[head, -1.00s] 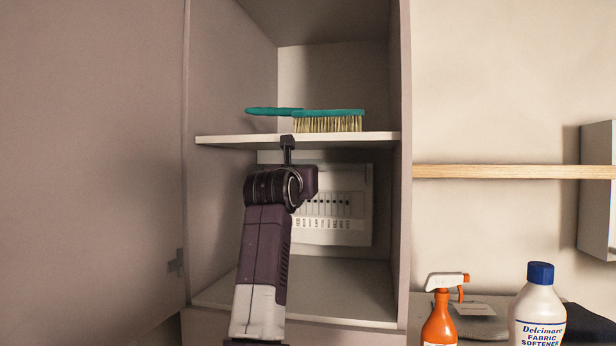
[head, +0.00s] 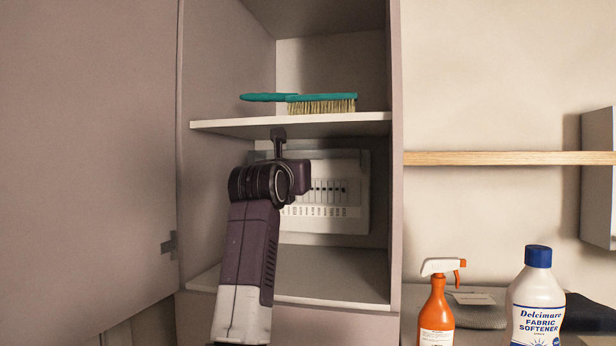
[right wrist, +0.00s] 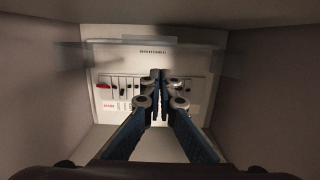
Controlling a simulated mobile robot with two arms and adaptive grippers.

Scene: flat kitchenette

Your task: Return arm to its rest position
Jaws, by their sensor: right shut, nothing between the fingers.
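My right arm (head: 255,230) reaches up into the open cabinet, below its shelf, in the head view. In the right wrist view my right gripper (right wrist: 160,75) has its two fingers together with nothing between them. It is in front of the breaker panel (right wrist: 140,62) on the cabinet's back wall; I cannot tell whether it touches. The panel (head: 350,212) also shows in the head view, partly behind my arm. It has a row of several dark switches and a red one (right wrist: 103,86) at the left. My left gripper is not in view.
The cabinet shelf (head: 220,124) is just above my wrist and bears a teal brush (head: 322,103). The open door (head: 90,150) is at the left. A spray bottle (head: 436,310) and a fabric softener bottle (head: 537,300) stand at the lower right.

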